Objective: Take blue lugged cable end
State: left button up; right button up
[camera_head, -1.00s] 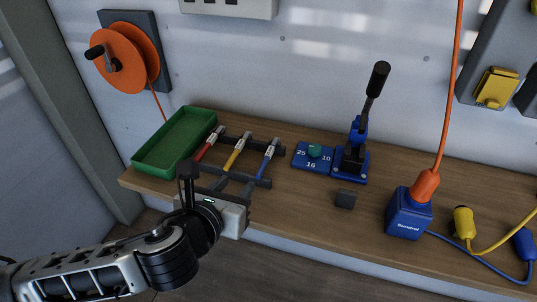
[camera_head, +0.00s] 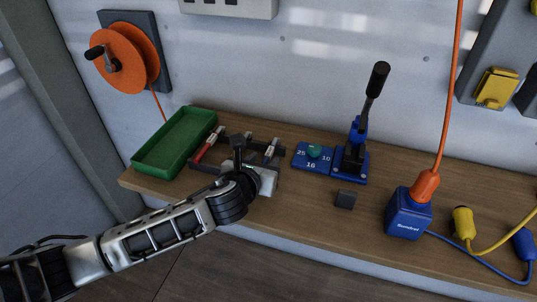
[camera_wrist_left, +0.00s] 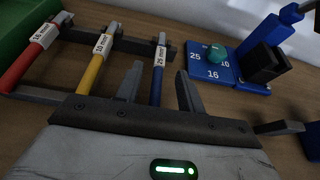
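Three lugged cable ends lie side by side on a dark rack (camera_wrist_left: 85,37) on the workbench. The blue one (camera_wrist_left: 157,85) carries a white "25 mm" label and lies on the right. The yellow one (camera_wrist_left: 92,70) is in the middle and the red one (camera_wrist_left: 30,62) on the left. My left gripper (camera_wrist_left: 159,76) is open, with one finger on each side of the blue cable end. Whether the fingers touch it I cannot tell. In the head view my left gripper (camera_head: 256,162) hides most of the blue and yellow cable ends. My right gripper is not in view.
A green tray (camera_head: 137,158) stands left of the rack. Right of it are a blue dial plate (camera_head: 311,165) with a green knob, a blue lever press (camera_head: 355,150), a dark block (camera_head: 345,200) and a blue box (camera_head: 408,215) with an orange cable.

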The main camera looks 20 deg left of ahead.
pick_arm(q)
jog(key=shift+w+f, duration=0.3)
jog(key=shift+w, duration=0.35)
grip_shut()
jog(key=shift+r, duration=0.55)
notch_tip(320, 180, up, 2)
jog(key=shift+r, duration=0.15)
jog(key=s+a+r, duration=0.7)
jog(key=s+r, duration=0.2)
jog(key=s, duration=0.2)
jog(key=shift+s+a+r, duration=0.35)
jog(key=shift+s, duration=0.05)
